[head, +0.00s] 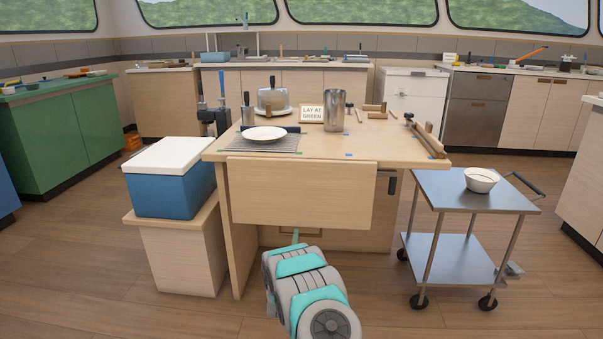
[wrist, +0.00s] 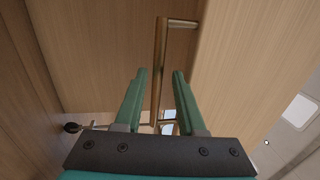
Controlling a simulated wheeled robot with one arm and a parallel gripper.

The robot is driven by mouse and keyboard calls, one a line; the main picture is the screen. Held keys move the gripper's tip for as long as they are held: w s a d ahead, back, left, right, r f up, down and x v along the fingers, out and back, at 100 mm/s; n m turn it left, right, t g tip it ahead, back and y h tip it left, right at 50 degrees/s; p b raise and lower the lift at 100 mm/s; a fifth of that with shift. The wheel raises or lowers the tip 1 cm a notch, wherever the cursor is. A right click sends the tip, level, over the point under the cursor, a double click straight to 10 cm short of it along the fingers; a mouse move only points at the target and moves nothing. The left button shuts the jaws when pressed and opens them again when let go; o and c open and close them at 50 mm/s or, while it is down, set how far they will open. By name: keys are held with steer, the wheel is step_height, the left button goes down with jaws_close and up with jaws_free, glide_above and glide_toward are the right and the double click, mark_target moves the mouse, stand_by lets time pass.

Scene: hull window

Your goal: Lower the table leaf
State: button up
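The table (head: 390,150) is a pale wooden island. Its leaf (head: 300,190) is a pale wooden panel at the front edge, and it looks to hang down steeply. My gripper (head: 296,237) is low in front of the table, near the leaf's lower edge, mostly hidden by my arm in the head view. In the wrist view my gripper (wrist: 158,90) has its green fingers apart. A brass bar handle (wrist: 160,65) lies in line with the gap between them. I cannot tell whether the fingers touch it, or which panel carries it.
A blue cooler with a white lid (head: 170,178) stands on a wooden box at left. A metal cart (head: 440,190) with a bowl (head: 481,180) stands at right. A plate (head: 264,134), a metal canister (head: 334,110) and a sign (head: 312,114) are on the tabletop. Floor in front is clear.

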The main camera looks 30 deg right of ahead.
steer(key=shift+o, duration=0.7)
steer(key=shift+d, duration=0.1)
steer(key=shift+s+d+f, duration=0.1)
steer(key=shift+s, duration=0.05)
steer(key=shift+b+v, duration=0.7)
steer(key=shift+v, duration=2.8)
